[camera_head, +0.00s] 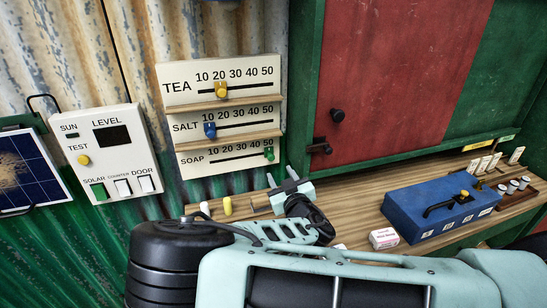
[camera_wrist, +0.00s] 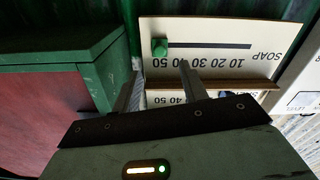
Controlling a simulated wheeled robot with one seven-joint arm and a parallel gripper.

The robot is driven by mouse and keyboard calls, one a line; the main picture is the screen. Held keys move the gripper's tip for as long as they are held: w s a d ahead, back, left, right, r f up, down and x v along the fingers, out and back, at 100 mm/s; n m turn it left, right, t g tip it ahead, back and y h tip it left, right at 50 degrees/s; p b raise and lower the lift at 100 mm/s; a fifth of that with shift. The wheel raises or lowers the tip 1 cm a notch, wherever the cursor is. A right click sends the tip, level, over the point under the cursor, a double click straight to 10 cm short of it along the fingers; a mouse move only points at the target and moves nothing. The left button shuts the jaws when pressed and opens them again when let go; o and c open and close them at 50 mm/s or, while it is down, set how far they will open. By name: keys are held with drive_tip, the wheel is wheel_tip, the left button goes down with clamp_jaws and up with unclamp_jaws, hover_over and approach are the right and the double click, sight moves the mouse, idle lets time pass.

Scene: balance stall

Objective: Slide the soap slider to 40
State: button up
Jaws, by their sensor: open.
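The soap slider (camera_head: 269,153) is a green knob at the right end of the lowest slot on the slider board, by the 50 mark. It also shows in the wrist view (camera_wrist: 160,48), where the board appears upside down. The SOAP scale (camera_wrist: 225,62) reads 10 to 50. My gripper (camera_head: 281,178) is open and empty, just below the SOAP panel in the head view. In the wrist view its two fingers (camera_wrist: 160,66) point toward the board, one either side of the knob's line. The knob appears just beyond the fingertips; whether they touch it I cannot tell.
Above are the yellow tea slider (camera_head: 221,90) near 20 and the blue salt slider (camera_head: 210,130) near 10, with wooden ledges between the panels. A green-framed red cupboard (camera_head: 385,70) stands close on the right. A wooden counter (camera_head: 345,205) below holds a blue box (camera_head: 440,208).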

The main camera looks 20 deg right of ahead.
sight(272, 158)
drive_tip(key=w+p, duration=0.2)
drive_tip(key=w, duration=0.5)
drive_tip(key=shift+w, duration=0.25)
drive_tip(key=shift+c, duration=0.3)
